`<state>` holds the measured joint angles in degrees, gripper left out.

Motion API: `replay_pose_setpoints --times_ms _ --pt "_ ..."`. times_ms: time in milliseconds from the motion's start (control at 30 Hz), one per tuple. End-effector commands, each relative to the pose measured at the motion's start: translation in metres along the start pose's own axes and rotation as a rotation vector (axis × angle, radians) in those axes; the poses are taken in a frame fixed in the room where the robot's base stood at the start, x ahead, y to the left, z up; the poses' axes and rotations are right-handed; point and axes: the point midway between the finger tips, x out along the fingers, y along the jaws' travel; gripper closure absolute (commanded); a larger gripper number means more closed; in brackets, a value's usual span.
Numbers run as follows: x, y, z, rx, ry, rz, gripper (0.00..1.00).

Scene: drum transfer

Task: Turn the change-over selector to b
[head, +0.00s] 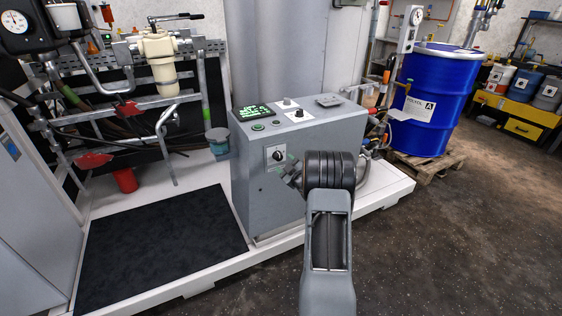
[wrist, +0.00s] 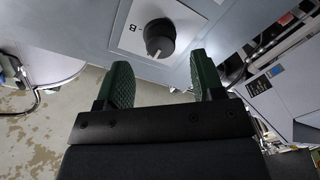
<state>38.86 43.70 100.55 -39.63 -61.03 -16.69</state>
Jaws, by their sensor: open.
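The change-over selector (head: 278,156) is a black round knob on a white plate on the front of the grey control cabinet (head: 252,190). In the wrist view the selector (wrist: 159,36) shows a pale pointer mark on its near side, and a letter B is printed to its left on the plate (wrist: 185,17). My gripper (wrist: 165,85) is open and empty, its two green ridged fingers apart. The knob lies just beyond the fingertips, roughly between them, with no contact visible. In the head view my gripper (head: 290,174) is beside the cabinet front, partly hidden by my wrist.
The cabinet top carries a lit green display (head: 254,112) and several small controls. A blue drum (head: 436,98) stands on a wooden pallet (head: 425,168) at the right. A black mat (head: 165,245) lies at the left. The dark floor at the right is clear.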

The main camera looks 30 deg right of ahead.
Motion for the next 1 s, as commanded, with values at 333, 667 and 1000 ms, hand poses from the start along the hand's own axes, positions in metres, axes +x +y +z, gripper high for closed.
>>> replay_pose_setpoints --times_ms 333,667,1000 --pt "0.036 0.000 0.000 0.001 -0.001 0.000 0.38" --pt "0.041 0.000 0.000 0.002 -0.001 0.001 0.38" --pt "0.041 0.000 0.000 0.001 -0.001 0.001 0.64"
